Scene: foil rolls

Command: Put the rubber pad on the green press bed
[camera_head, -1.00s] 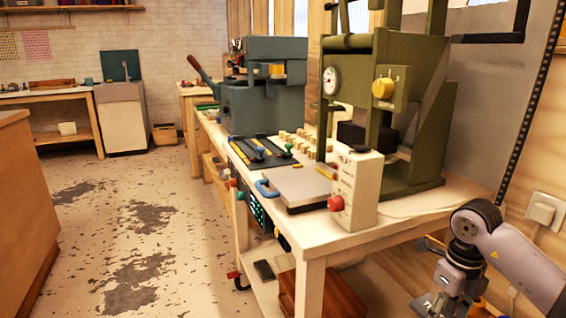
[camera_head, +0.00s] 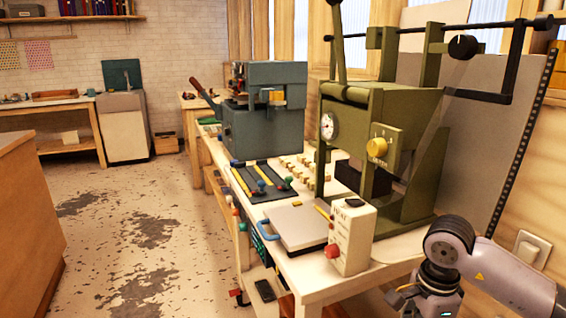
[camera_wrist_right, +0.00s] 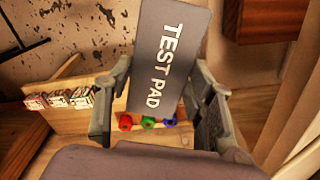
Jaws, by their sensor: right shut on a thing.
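The rubber pad (camera_wrist_right: 165,60) is a flat grey slab marked "TEST PAD" in the right wrist view. My right gripper (camera_wrist_right: 160,78) is shut on it, with a finger on each side. In the head view my right gripper (camera_head: 435,300) is at the bottom right, below and in front of the bench, with its fingertips cut off by the frame edge. The green press (camera_head: 385,125) stands on the bench, up and left of that gripper. A dark block (camera_head: 349,174) sits between its uprights, and the bed surface is mostly hidden. My left gripper is not in view.
A white control box (camera_head: 351,236) with a red knob stands in front of the press. A grey plate (camera_head: 298,226) with a blue handle lies left of it. A grey-blue machine (camera_head: 265,110) stands farther back. Open floor (camera_head: 140,215) lies left of the bench.

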